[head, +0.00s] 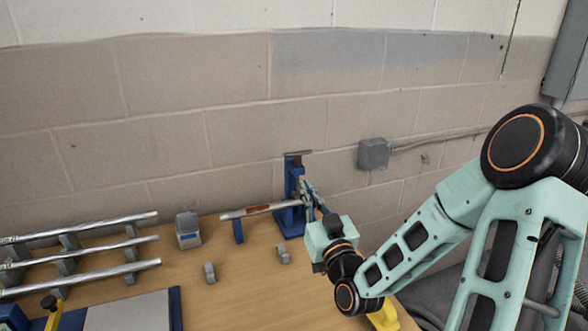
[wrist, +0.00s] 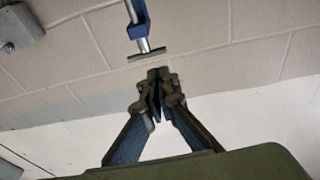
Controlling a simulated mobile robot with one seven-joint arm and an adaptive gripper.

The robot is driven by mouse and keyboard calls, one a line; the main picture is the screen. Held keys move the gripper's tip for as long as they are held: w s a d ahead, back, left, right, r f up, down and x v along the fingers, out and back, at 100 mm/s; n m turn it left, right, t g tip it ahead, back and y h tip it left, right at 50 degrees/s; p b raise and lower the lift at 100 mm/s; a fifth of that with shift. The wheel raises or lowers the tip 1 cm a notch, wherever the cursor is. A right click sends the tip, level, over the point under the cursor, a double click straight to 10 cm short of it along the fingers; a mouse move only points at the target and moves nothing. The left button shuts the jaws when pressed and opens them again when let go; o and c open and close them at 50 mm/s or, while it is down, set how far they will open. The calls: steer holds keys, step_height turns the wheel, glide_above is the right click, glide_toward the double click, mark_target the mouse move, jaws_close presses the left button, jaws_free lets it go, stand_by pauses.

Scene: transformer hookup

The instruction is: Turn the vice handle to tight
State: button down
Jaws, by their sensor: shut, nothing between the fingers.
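The blue vice (head: 291,205) stands on the wooden bench near the wall. Its grey handle (head: 298,153) is a crossbar on top of the upright screw. A metal bar (head: 240,211) with a reddish mark runs into the vice from the left. My gripper (head: 305,186) is shut and empty, beside the upper part of the vice at its right and lower than the handle in the picture. In the wrist view the handle (wrist: 147,54) lies just beyond the closed fingertips (wrist: 158,76), with a small gap in the picture. Actual contact cannot be told. The vice's blue frame (wrist: 138,18) is cut by the top edge.
Several metal rods (head: 85,230) lie on grey supports at the left. A small grey block (head: 188,228) and two small grey brackets (head: 283,254) stand on the bench (head: 235,290). A grey wall box (head: 374,154) is right of the vice. The front middle of the bench is clear.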

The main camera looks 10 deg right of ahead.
mark_target(298, 158)
steer(key=p+x, duration=0.2)
steer(key=x, duration=0.9)
steer(key=w+a+b, duration=0.1)
steer(key=b, duration=0.2)
steer(key=shift+w, duration=0.25)
steer(key=shift+r, duration=0.1)
steer(key=shift+b, duration=0.3)
